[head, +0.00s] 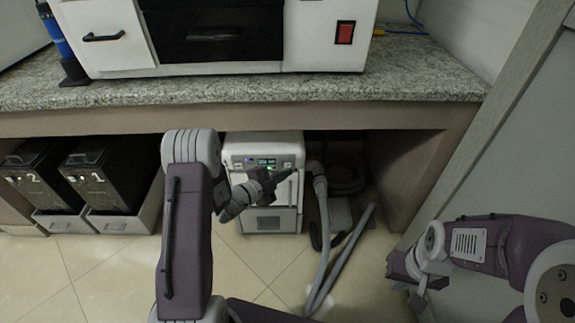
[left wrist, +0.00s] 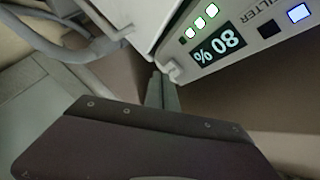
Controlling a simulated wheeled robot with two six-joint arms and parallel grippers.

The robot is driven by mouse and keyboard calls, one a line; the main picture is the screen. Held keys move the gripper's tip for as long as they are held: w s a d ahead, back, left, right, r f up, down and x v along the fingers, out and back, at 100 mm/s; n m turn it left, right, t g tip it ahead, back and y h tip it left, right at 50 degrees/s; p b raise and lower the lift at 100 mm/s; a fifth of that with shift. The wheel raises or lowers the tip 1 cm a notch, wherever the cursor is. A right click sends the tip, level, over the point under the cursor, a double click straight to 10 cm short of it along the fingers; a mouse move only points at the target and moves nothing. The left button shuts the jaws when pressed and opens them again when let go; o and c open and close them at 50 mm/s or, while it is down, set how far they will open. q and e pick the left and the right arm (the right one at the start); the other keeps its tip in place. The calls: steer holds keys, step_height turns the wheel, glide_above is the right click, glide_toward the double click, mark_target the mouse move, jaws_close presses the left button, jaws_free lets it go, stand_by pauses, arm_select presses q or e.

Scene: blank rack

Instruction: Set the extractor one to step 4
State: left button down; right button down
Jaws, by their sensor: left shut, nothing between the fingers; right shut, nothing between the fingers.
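The extractor (head: 262,222) is a white box under the counter with a small lit panel on its upper front. In the left wrist view its display (left wrist: 218,46) appears upside down and reads 80 %. Three green lights (left wrist: 200,22) are lit beside it, and a bluish-white square (left wrist: 298,12) glows near the FILTER label. My left gripper (head: 287,174) is shut and empty in front of the extractor, just below the panel's right part. Its fingertips (left wrist: 160,74) are close to a small pale knob (left wrist: 176,72); contact cannot be told. My right gripper (head: 408,278) is shut and empty, low at the right.
A grey hose (head: 321,225) runs down beside the extractor to the floor. The granite counter (head: 240,89) overhangs it, with a white machine (head: 315,40) on top. Two black boxes (head: 103,180) stand in light trays at the left. Tiled floor is open in front.

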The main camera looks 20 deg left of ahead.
arm_select(q)
steer(key=shift+w+a, duration=0.15)
steer(key=shift+w, duration=0.4)
stand_by(0.6)
steer(key=shift+s+d+p, duration=0.25)
steer(key=shift+s+p, duration=0.25)
steer(key=shift+s, duration=0.3)
steer(key=shift+s+d+p, duration=0.15)
steer(key=shift+s+d, duration=0.1)
steer(key=shift+s, duration=0.55)
steer(key=shift+s+d+p, duration=0.2)
steer(key=shift+s, duration=0.6)
steer(key=shift+s+d+p, duration=0.15)
steer(key=shift+s+d, duration=0.1)
steer(key=shift+s, duration=0.55)
